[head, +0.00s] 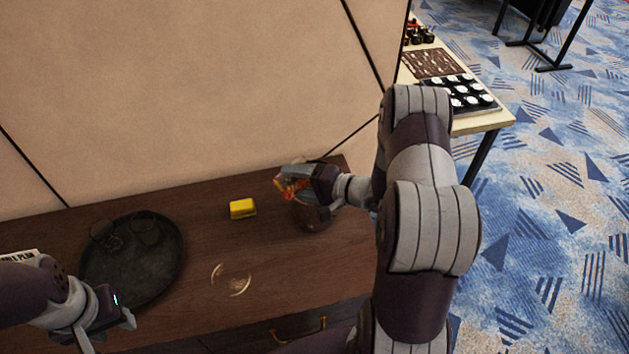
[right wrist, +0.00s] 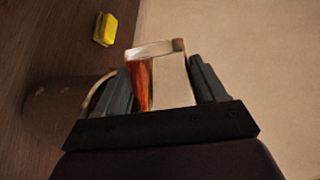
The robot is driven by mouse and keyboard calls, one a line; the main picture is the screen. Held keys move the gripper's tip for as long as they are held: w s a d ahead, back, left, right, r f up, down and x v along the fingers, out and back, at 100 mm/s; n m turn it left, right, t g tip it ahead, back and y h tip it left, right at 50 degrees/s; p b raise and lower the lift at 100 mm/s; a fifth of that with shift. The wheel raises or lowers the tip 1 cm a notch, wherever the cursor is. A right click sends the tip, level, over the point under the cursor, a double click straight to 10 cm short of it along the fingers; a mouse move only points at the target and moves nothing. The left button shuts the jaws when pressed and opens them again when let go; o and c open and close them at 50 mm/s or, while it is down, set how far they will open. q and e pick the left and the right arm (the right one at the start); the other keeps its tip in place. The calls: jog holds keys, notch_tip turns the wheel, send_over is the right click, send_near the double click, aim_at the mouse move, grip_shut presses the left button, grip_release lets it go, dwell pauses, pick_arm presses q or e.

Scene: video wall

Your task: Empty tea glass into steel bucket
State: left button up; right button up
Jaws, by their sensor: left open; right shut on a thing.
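My right gripper (head: 304,183) is shut on the tea glass (head: 287,184), a clear glass with orange-red tea in it. The glass is above the steel bucket (head: 313,216), near its left rim, and looks tilted; the exact angle is hard to tell. In the right wrist view the glass (right wrist: 150,75) sits between both fingers, with tea along its left side. The bucket (right wrist: 50,100) shows there dimly at left, with its curved handle. Its inside is hidden. My left gripper (head: 106,318) is open and empty, by the front edge of the dark round tray (head: 170,262).
A yellow block (head: 242,208) lies left of the bucket. A clear round saucer-like thing (head: 232,280) lies at the table's front middle. The tray holds thin dark items. A beige wall panel (head: 190,90) stands behind the wooden table (head: 200,222).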

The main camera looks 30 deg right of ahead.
jog(key=shift+r+p, duration=0.15)
jog(key=shift+p, duration=0.15)
jog(key=shift+d+r+m+y+p, duration=0.15)
jog(key=shift+r+m+y+p, duration=0.2)
jog(key=shift+m+p, duration=0.25)
jog(key=shift+f, duration=0.15)
